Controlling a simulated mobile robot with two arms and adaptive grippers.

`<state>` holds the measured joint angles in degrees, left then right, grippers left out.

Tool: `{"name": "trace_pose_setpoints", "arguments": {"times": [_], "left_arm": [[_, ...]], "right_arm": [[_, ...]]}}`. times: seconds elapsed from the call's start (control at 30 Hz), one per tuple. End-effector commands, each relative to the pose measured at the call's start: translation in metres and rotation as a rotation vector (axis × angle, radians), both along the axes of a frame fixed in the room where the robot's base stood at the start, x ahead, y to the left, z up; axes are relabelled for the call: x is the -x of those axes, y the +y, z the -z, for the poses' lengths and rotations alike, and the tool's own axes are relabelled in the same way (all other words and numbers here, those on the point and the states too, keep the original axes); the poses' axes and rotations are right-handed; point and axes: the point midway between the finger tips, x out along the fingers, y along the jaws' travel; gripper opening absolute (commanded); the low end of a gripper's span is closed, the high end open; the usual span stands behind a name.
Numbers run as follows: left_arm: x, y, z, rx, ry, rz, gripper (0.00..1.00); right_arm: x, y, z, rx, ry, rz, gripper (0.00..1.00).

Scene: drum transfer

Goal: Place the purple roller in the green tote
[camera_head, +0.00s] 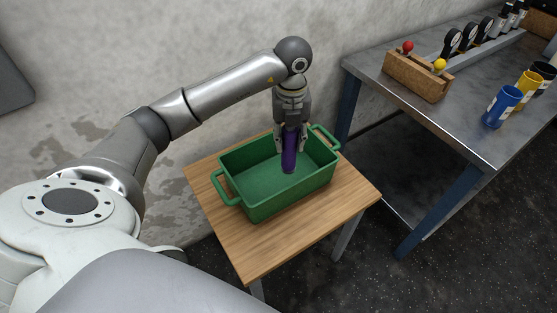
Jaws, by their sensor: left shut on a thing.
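The purple roller (289,158) is held upright by my left gripper (290,143), which is shut on its upper part. The roller hangs over the inside of the green tote (262,205), with its lower end in front of the tote's floor in the picture. I cannot tell whether it touches the floor. The tote is open at the top and has a handle at each end. It stands on a small wooden table (267,254). My right gripper is not in view.
A grey metal bench (460,117) stands at the right. It carries a wooden block (417,80) with red and yellow knobs, a blue cup (501,106), a yellow cup (528,90) and several dark tools. A wall is close behind the table. The tote's interior around the roller is clear.

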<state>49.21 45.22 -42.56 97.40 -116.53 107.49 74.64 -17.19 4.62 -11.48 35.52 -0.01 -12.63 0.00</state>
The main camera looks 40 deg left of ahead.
Motion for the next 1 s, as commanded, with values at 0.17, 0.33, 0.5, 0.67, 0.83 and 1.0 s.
{"name": "trace_pose_setpoints", "arguments": {"times": [0.17,0.33,0.5,0.67,0.83,1.0], "left_arm": [[-0.007,0.013,0.005,0.002,0.000,-0.371,0.00],[-0.012,0.025,0.009,0.001,0.001,-0.733,0.00],[-0.016,0.036,0.013,0.001,0.000,-1.053,0.00],[-0.017,0.043,0.015,0.002,0.001,-1.254,0.00],[-0.017,0.046,0.022,-0.001,0.002,-1.344,0.00],[-0.017,0.046,0.052,-0.002,0.004,-1.353,0.00]], "right_arm": [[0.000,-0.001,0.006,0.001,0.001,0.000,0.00],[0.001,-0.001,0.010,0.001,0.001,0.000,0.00],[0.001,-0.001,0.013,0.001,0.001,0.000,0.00],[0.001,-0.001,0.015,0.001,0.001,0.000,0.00],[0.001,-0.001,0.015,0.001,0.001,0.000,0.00],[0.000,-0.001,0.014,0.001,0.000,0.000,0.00]]}}
